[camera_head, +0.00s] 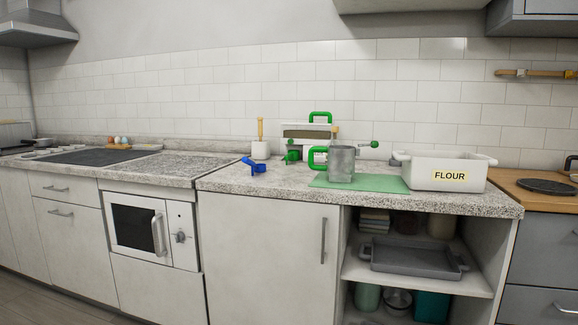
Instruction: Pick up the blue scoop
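Neither of my grippers is in view.
Right of the scoop are a small green item (291,157) and a metal mug (341,164) on a green mat (391,184). A white flour container (447,172) stands further right.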

